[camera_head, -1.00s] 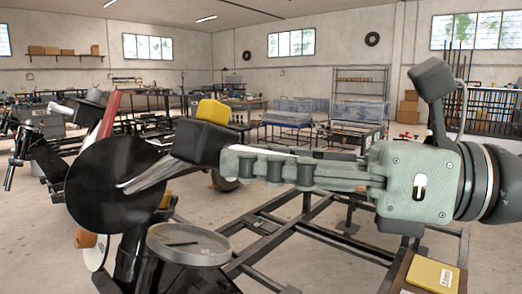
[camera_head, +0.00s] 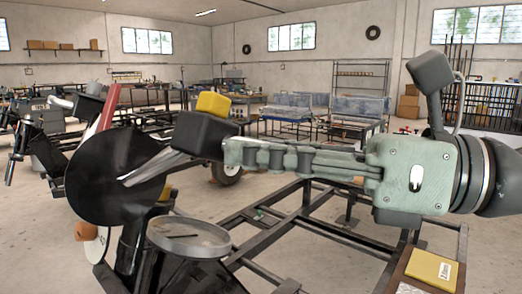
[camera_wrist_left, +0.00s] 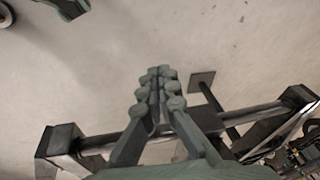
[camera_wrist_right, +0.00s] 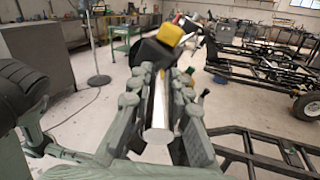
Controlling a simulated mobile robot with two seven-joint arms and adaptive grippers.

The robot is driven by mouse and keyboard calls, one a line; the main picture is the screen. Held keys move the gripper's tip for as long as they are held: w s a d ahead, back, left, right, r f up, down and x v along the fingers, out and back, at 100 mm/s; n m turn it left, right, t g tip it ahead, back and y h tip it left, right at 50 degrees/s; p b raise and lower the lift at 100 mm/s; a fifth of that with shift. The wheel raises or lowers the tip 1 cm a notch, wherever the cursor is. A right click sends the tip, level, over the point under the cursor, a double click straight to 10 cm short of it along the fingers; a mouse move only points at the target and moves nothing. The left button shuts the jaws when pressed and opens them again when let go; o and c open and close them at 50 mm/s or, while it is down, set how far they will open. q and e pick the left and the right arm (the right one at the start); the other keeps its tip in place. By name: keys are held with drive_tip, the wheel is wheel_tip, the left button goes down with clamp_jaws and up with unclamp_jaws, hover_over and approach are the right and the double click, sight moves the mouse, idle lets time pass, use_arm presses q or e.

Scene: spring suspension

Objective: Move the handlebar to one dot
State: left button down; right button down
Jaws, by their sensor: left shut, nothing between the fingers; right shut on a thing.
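My right gripper (camera_head: 234,151) reaches in from the right in the head view, shut on a silver bar that appears to be the handlebar (camera_head: 155,167). The right wrist view shows the bar's round end (camera_wrist_right: 158,130) between the fingers. A black block (camera_head: 203,135) with a yellow cap (camera_head: 213,103) sits at the fingertips. The bar's far part crosses a black disc (camera_head: 112,178). My left gripper (camera_wrist_left: 162,72) is shut and empty above a dark frame in the left wrist view. I cannot make out a dot.
A round glass-faced dial (camera_head: 188,237) stands below the bar. A dark tubular frame (camera_head: 300,215) fills the space below my right gripper. A yellow booklet (camera_head: 431,268) lies at the lower right. Workbenches and shelves stand far behind, with open floor between.

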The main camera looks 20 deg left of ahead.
drive_tip(key=shift+w+f+m+b, duration=0.15)
drive_tip(key=shift+f+m+b, duration=0.2)
drive_tip(key=shift+f+m, duration=0.2)
use_arm(q)
drive_tip(key=v, duration=0.3)
drive_tip(key=shift+w+a+r, duration=0.2)
drive_tip(key=shift+w+r, duration=0.05)
drive_tip(key=shift+r, duration=0.25)
use_arm(e)
drive_tip(key=shift+w+d+f+m+y, duration=0.2)
drive_tip(key=shift+f+m+y, duration=0.1)
drive_tip(key=shift+f+m, duration=0.25)
drive_tip(key=shift+w+d+f+m+y, duration=0.1)
drive_tip(key=shift+w+f+m+y, duration=0.2)
drive_tip(key=shift+m, duration=0.4)
drive_tip(key=shift+s, duration=0.1)
use_arm(q)
drive_tip(key=shift+a, duration=0.1)
use_arm(e)
drive_tip(key=c, duration=1.4)
unclamp_jaws()
drive_tip(key=shift+a+r, duration=0.15)
